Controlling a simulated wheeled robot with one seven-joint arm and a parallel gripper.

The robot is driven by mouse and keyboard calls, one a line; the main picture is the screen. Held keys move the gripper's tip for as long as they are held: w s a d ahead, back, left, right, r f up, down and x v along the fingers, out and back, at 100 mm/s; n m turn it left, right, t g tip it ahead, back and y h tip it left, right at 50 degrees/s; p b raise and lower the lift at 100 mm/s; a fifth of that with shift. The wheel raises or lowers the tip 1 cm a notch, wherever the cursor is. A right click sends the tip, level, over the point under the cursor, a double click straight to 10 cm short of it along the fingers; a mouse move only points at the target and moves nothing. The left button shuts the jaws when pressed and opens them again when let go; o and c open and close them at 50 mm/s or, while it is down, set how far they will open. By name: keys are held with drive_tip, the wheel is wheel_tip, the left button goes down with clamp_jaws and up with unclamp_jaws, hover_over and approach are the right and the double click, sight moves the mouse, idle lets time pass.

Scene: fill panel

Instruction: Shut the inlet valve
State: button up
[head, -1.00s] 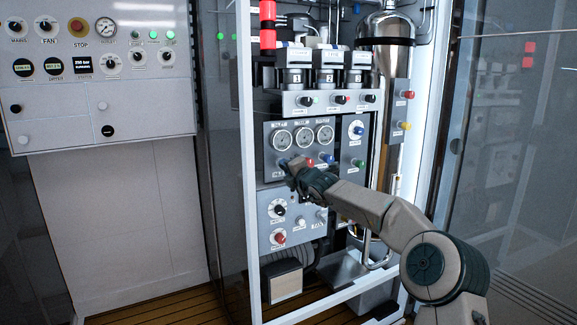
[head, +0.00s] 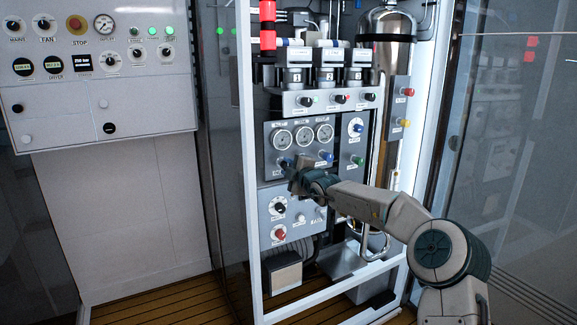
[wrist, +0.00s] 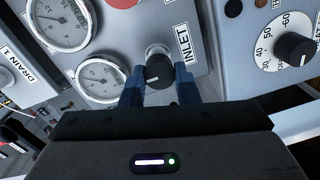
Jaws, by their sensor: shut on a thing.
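The inlet valve is a black knob (wrist: 158,71) with a white pointer line on a silver stem, beside the INLET label (wrist: 183,43) in the wrist view. My gripper (wrist: 158,88) has its two blue fingers on either side of this knob and is shut on it. In the head view my gripper (head: 290,170) is at the gauge panel (head: 270,145), below the row of gauges. The valve knob is hidden behind my gripper there.
Gauges (wrist: 60,22) and a DRAIN label sit left of the knob in the wrist view. A numbered dial (wrist: 293,46) is at right. In the head view, blue (head: 327,156) and green (head: 358,161) knobs are close by. A white frame post (head: 250,200) stands left.

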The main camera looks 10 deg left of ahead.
idle(0.4)
drive_tip(key=o, duration=1)
drive_tip(key=shift+a, duration=0.1)
drive_tip(key=shift+c, duration=0.2)
drive_tip(key=v, duration=1.3)
drive_tip(key=shift+s+p, duration=0.3)
drive_tip(key=shift+s, duration=0.05)
